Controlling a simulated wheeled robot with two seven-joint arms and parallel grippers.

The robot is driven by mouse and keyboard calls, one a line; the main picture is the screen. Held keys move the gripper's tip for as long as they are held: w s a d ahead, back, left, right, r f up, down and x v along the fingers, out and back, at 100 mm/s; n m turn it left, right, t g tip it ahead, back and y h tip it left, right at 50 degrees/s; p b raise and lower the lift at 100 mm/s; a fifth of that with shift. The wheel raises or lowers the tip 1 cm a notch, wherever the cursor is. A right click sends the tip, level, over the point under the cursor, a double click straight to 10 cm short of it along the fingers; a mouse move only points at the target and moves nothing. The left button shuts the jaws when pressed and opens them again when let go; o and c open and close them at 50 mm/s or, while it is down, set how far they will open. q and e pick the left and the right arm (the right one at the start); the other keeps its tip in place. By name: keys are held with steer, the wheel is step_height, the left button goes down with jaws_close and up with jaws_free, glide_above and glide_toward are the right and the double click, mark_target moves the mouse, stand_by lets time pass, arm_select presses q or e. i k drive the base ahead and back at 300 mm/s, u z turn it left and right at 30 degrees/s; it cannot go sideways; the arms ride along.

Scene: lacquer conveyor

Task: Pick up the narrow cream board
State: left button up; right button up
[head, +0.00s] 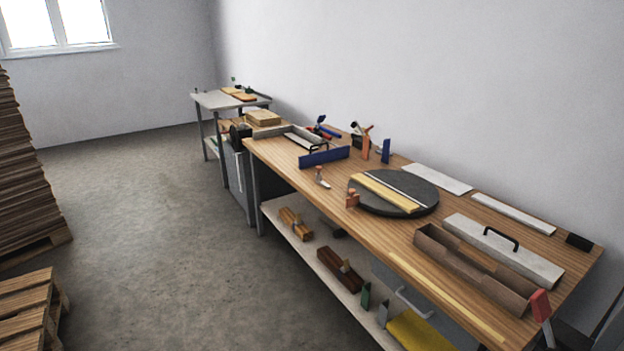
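Several narrow pale pieces lie on the wooden workbench (335,172), and I cannot tell for sure which is the narrow cream board. A narrow off-white board (512,213) lies flat near the wall at the right. A wider off-white board (437,178) lies to its left. A pale yellow board (386,191) lies on the round dark turntable (415,206), with a thin white strip along it. A long thin yellowish strip (445,297) runs along the bench's front edge. Neither of my grippers is in view.
A brown open trough (470,270) and a pale lidded piece with a dark handle (503,249) stand at the bench's right. A blue block (324,157) stands left of the turntable. Pallets (28,303) stand at left. The floor (150,230) between is clear.

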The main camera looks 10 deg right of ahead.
mark_target(404, 204)
steer(key=u, duration=0.55)
steer(key=i, duration=1.9)
steer(key=z, duration=0.9)
steer(key=i, duration=1)
steer(key=z, duration=1.15)
